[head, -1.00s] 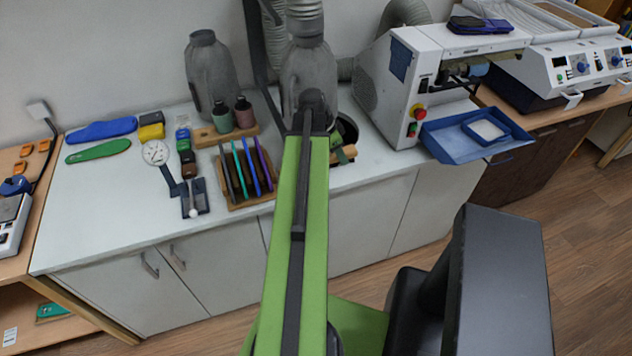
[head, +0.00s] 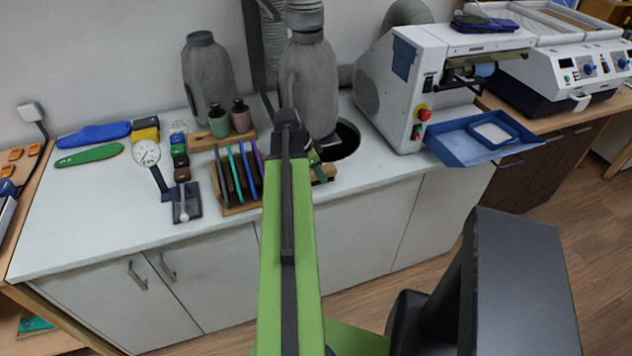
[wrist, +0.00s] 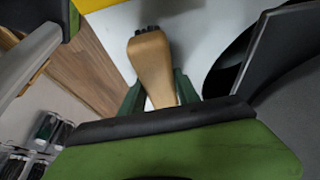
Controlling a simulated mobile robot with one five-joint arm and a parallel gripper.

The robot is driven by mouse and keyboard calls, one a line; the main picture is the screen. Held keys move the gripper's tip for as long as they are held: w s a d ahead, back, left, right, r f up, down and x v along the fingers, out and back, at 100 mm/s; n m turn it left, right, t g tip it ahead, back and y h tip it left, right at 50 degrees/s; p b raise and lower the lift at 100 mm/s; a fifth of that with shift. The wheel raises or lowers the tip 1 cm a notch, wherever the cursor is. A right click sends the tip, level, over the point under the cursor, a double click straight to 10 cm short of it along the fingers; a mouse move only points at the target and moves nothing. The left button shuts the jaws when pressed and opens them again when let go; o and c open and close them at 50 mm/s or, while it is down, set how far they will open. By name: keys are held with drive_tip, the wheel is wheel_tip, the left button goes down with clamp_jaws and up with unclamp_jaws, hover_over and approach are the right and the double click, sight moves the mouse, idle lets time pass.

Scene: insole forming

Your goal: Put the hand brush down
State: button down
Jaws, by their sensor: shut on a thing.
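The hand brush (wrist: 152,62) shows in the wrist view as a tan wooden body with a dark end. My gripper (wrist: 157,92) has its green fingers on either side of the wood and is shut on it. In the head view a small tan part of the brush (head: 328,172) shows beside my gripper (head: 314,160), over the front part of the white worktop (head: 110,205). My arm hides much of the gripper and brush there. I cannot tell whether the brush touches the worktop.
A round dark opening (head: 347,141) lies just behind the brush. A wooden rack (head: 241,208) with coloured tools stands left of my arm. A grey bottle-shaped thing (head: 310,85) stands behind. A white machine (head: 402,95) with a blue tray (head: 455,150) is at right.

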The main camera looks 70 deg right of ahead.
drive_tip(key=shift+f, duration=0.2)
drive_tip(key=c, duration=0.9)
unclamp_jaws()
drive_tip(key=shift+r, duration=0.15)
drive_tip(key=shift+r, duration=0.25)
drive_tip(key=p+v, duration=1)
drive_tip(key=v, duration=0.1)
drive_tip(key=shift+s+r+p, duration=0.1)
drive_tip(key=shift+r+p, duration=0.1)
drive_tip(key=shift+p, duration=0.2)
drive_tip(key=shift+w+a+r, duration=0.15)
drive_tip(key=shift+w+a, duration=0.05)
